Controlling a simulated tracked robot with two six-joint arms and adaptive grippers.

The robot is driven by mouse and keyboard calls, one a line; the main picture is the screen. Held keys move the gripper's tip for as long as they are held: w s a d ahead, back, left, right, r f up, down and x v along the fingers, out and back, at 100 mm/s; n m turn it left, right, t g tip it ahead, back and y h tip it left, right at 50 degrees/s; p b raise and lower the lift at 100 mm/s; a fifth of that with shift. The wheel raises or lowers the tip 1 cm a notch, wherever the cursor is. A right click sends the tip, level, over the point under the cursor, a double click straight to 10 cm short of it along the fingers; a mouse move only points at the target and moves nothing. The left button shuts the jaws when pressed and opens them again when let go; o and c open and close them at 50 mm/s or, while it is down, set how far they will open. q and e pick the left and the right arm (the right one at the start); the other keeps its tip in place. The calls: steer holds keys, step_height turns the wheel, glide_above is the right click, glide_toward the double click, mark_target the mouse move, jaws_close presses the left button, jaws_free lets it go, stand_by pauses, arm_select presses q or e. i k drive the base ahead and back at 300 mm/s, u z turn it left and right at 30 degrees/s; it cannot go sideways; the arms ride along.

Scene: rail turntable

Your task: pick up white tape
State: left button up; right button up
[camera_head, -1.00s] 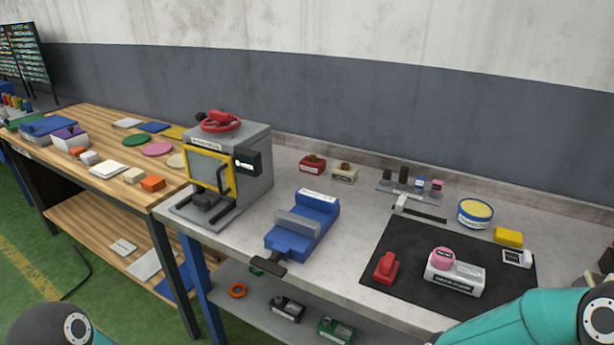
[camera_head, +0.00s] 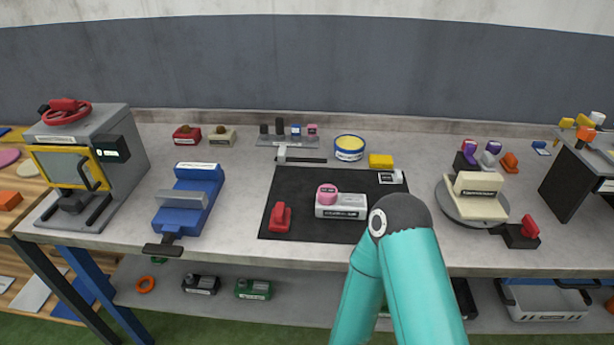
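I cannot make out a thing that is surely the white tape. A white block with a dark label (camera_head: 341,208) lies on the black mat (camera_head: 290,222), with a round pink piece (camera_head: 326,192) on top. A small white item (camera_head: 391,178) sits at the mat's back right corner. A round tin-like thing (camera_head: 349,155) with a yellow top and a white and blue side stands behind the mat. One of my teal arms rises at the bottom, right of centre, its dark joint covering the mat's front right corner. Neither gripper shows.
A blue vise (camera_head: 187,205) and a grey machine with a yellow-framed door (camera_head: 70,165) stand on the left. A red piece (camera_head: 281,217) lies on the mat. A round turntable (camera_head: 468,212) bears a cream block on the right. A yellow block (camera_head: 381,161) lies behind the mat.

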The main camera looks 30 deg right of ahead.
mark_target(397, 178)
steer(key=u, duration=1.7)
steer(key=i, duration=0.1)
steer(key=z, duration=3.1)
